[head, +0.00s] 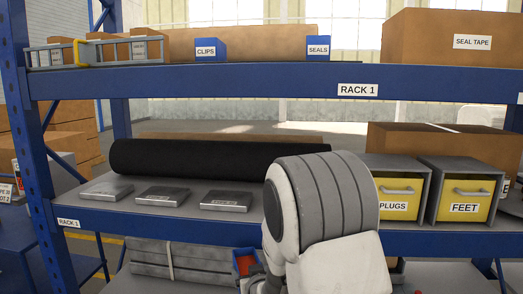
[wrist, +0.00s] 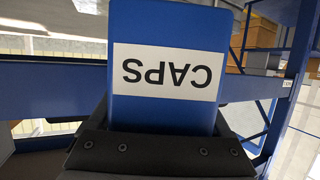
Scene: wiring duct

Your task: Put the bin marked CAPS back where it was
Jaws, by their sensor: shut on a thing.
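The blue bin marked CAPS (wrist: 168,25) fills the middle of the wrist view, its white label upside down there. My gripper (wrist: 163,118) is shut on it, with dark jaw parts at both sides of the bin. In the head view my arm hides most of the gripper. A small blue bin with red inside (head: 244,262) shows beside the arm's end, below the middle shelf; its label is not visible. On the top shelf stand the blue CLIPS bin (head: 209,49) and the blue SEALS bin (head: 318,47), with a gap between them.
The top shelf (head: 190,82) has a blue front beam marked RACK 1. A SEAL TAPE box (head: 440,30) and a grey ladder-like tray (head: 95,52) stand on it. The middle shelf holds a black roll (head: 215,158), grey plates, and PLUGS (head: 397,207) and FEET (head: 463,205) drawers.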

